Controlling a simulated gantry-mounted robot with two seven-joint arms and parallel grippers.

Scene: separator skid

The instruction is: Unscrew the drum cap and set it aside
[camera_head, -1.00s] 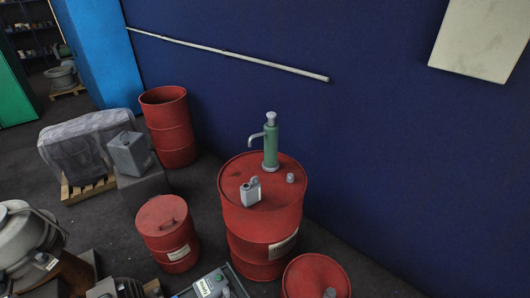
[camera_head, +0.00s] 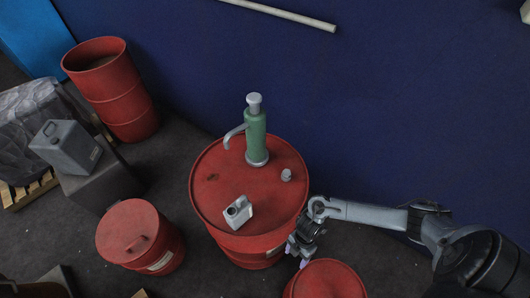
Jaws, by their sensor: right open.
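The large red drum (camera_head: 215,205) stands upright in the middle of the head view. A small grey cap (camera_head: 286,175) sits on the right part of its lid. My right gripper (camera_head: 298,251) hangs at the drum's lower right side, below the level of the cap in the picture and apart from it. It is open, and I see nothing between its fingers. My left gripper is not in view.
A green hand pump (camera_head: 256,137) stands on the drum lid, with a small grey can (camera_head: 238,212) in front. Another red drum (camera_head: 326,280) is at the bottom edge, close to my right gripper. A smaller red drum (camera_head: 125,230) and an open one (camera_head: 115,95) stand left.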

